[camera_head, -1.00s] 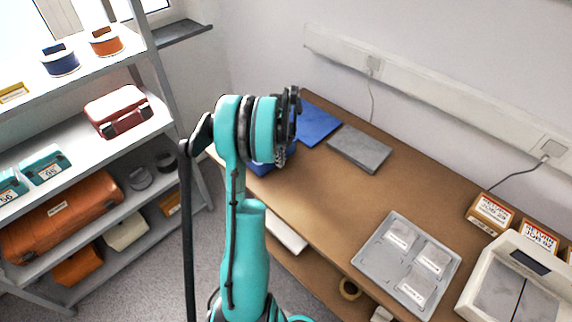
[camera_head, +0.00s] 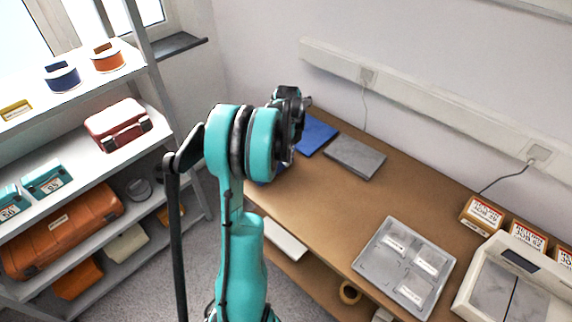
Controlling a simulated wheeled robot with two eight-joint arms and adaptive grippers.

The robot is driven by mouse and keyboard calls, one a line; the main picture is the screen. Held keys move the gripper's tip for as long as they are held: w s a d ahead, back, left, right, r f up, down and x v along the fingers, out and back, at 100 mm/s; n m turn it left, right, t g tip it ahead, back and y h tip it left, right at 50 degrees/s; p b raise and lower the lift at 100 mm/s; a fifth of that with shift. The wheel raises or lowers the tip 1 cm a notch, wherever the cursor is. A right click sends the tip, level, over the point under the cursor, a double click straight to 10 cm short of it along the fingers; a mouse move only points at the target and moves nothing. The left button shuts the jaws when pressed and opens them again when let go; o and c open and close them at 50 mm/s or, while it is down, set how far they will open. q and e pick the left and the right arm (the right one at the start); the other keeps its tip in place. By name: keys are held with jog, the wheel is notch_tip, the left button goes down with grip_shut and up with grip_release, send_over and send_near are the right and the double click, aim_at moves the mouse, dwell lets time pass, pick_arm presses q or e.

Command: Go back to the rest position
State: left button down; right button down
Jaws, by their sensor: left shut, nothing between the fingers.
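My left arm, teal and black, rises through the middle of the head view. My left gripper (camera_head: 290,97) is the dark part at the arm's upper end, in front of the back of the wooden bench (camera_head: 315,205). It is shut and empty, partly hidden behind the wrist. My right gripper is out of view.
A blue mat (camera_head: 316,134), a grey slab (camera_head: 355,156), a grey tray (camera_head: 408,268) with labelled pieces and a pale device (camera_head: 518,280) rest on the bench. Labelled boxes (camera_head: 484,213) stand behind. Shelves at left hold a red case (camera_head: 118,124) and an orange case (camera_head: 62,228).

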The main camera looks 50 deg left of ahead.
pick_arm(q)
jog(key=shift+r, duration=0.4)
jog(key=s+d+r+n+t+y, duration=0.1)
jog(key=d+r+n, duration=0.25)
jog(key=d, duration=0.45)
jog(key=s+d+r+n+t, duration=0.1)
jog(key=d+r+n+t, duration=0.15)
jog(key=d+r, duration=0.4)
jog(key=s+d+n+t, duration=0.1)
jog(key=s+d+n, duration=0.2)
jog(key=d, duration=0.3)
jog(key=s+d+n+t, duration=0.1)
jog(key=s+d+n, duration=0.2)
jog(key=d, duration=0.3)
jog(key=s+d+n+t+h, duration=0.1)
jog(key=s+d+n, duration=0.2)
jog(key=d+n, duration=0.2)
jog(key=shift+s+d+f, duration=0.4)
jog(key=shift+d, duration=0.35)
jog(key=shift+t, duration=0.25)
